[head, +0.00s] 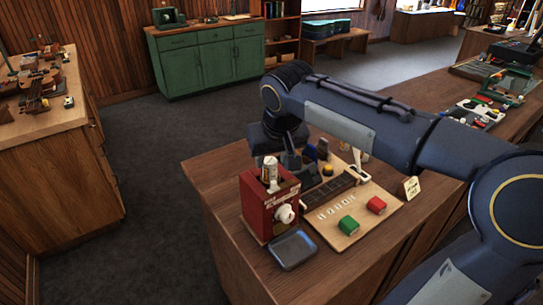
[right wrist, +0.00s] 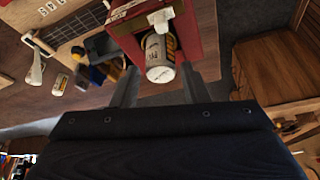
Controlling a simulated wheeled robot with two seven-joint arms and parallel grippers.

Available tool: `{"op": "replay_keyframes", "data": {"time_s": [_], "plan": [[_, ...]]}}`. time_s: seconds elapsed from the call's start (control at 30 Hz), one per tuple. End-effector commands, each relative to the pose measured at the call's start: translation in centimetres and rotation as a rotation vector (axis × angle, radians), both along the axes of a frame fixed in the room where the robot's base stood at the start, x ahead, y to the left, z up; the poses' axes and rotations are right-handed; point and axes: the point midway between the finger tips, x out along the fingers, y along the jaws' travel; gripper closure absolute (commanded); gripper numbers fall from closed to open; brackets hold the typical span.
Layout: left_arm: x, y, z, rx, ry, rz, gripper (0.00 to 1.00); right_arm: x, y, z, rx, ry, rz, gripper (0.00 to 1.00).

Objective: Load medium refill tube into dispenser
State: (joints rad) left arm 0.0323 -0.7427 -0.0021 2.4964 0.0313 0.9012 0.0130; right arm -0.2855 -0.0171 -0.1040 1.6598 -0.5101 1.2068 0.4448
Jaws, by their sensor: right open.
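The red dispenser (head: 266,213) stands at the front left corner of the wooden counter, with a white knob on its front. A white tube with a printed label (head: 269,170) stands upright in its open top; how deep it sits I cannot tell. My right gripper (head: 287,163) is just behind the tube. In the right wrist view the tube (right wrist: 159,58) shows between the spread fingers of my right gripper (right wrist: 160,77), with the red dispenser (right wrist: 187,30) beyond. The fingers are open and look apart from the tube. My left gripper is out of view.
A grey tray (head: 293,250) lies before the dispenser.

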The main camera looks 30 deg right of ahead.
Motion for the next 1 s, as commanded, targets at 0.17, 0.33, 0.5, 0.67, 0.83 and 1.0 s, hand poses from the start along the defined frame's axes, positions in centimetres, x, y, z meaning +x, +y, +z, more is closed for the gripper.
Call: {"op": "replay_keyframes", "data": {"time_s": [0.17, 0.33, 0.5, 0.67, 0.83, 1.0], "plan": [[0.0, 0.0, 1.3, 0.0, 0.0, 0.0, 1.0, -0.5, 0.1, 1.7, 0.0, -0.001, 0.001, 0.59], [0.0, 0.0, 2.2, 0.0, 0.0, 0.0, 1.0, -1.1, 0.2, 2.9, -0.001, -0.001, 0.001, 0.59], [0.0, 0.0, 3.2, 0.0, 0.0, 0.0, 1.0, -1.6, 0.4, 4.2, 0.0, -0.001, 0.001, 0.59], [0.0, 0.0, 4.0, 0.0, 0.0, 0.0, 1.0, -2.0, 0.5, 5.3, -0.001, -0.001, 0.001, 0.59], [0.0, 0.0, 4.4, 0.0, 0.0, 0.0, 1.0, -2.3, 0.5, 5.9, 0.0, 0.0, 0.0, 0.59], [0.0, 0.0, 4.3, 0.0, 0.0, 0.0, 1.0, -2.4, 0.5, 5.8, 0.0, 0.0, 0.0, 0.59]]}}
